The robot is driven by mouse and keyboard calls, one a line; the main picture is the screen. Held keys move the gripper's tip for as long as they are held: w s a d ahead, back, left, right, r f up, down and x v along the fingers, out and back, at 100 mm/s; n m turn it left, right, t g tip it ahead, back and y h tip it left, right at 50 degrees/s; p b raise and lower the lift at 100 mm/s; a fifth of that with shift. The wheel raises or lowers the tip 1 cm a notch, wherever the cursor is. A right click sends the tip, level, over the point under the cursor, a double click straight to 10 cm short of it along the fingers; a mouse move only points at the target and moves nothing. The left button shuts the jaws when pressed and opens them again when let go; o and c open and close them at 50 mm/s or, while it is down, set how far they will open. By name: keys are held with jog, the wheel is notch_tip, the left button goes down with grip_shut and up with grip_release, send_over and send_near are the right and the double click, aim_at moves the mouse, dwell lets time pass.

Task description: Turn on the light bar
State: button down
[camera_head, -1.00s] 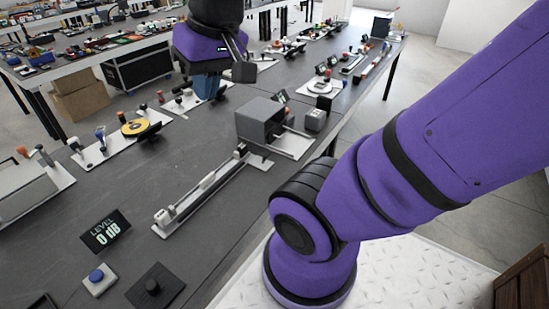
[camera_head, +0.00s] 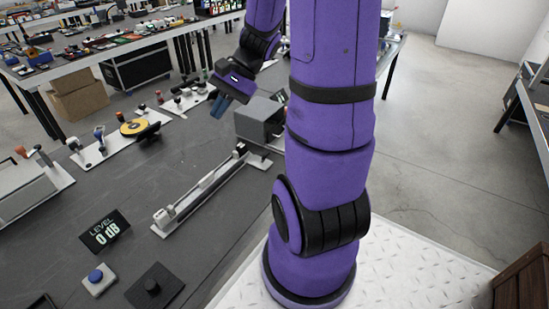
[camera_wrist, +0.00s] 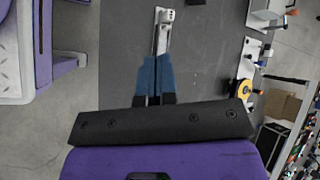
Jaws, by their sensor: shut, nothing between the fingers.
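A long, narrow white and grey bar (camera_head: 205,190) is fixed to a thin plate on the dark bench, with a white block at its near end. It is probably the light bar, but I cannot tell whether it is lit. In the wrist view the end of a similar narrow bar (camera_wrist: 162,30) shows just past my fingertips. My gripper (camera_head: 217,106) has blue fingers, pointing down above the bench left of a grey box. In the wrist view my gripper (camera_wrist: 154,58) is shut and empty, its fingers together; touching cannot be judged.
The grey box (camera_head: 258,118) stands beyond the bar, partly behind my arm. A "LEVEL 0 dB" display (camera_head: 104,231), a blue button (camera_head: 97,277) and a black knob (camera_head: 153,287) are at the near left. A yellow disc (camera_head: 135,127) lies farther back. Bare bench lies between them.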

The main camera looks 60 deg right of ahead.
jog(key=s+d+f+m+t, duration=0.1)
jog(key=d+f+m+t, duration=0.7)
jog(key=d+f+m, duration=0.6)
jog(key=s+d+f+m+t+h, duration=0.1)
jog(key=s+d+f+m+h, duration=0.2)
jog(key=f, duration=0.5)
jog(key=s+d+f+m+t+h, duration=0.2)
jog(key=s+d+f+m+h, duration=0.2)
jog(key=s+d+f+m, duration=0.2)
notch_tip(320, 180, down, 2)
jog(key=shift+s+d+f+h, duration=0.25)
jog(key=shift+s+d+h, duration=0.05)
jog(key=shift+s+d, duration=0.45)
send_near(267, 156)
jog(key=w+f, duration=0.2)
jog(key=f, duration=0.1)
jog(key=w+f, duration=0.1)
jog(key=f, duration=0.1)
jog(key=shift+d, duration=0.25)
jog(key=w, duration=0.1)
jog(key=w+r, duration=0.1)
jog(key=shift+w+r, duration=0.2)
jog(key=shift+w, duration=0.15)
jog(key=shift+w+r, duration=0.15)
jog(key=shift+w, duration=0.2)
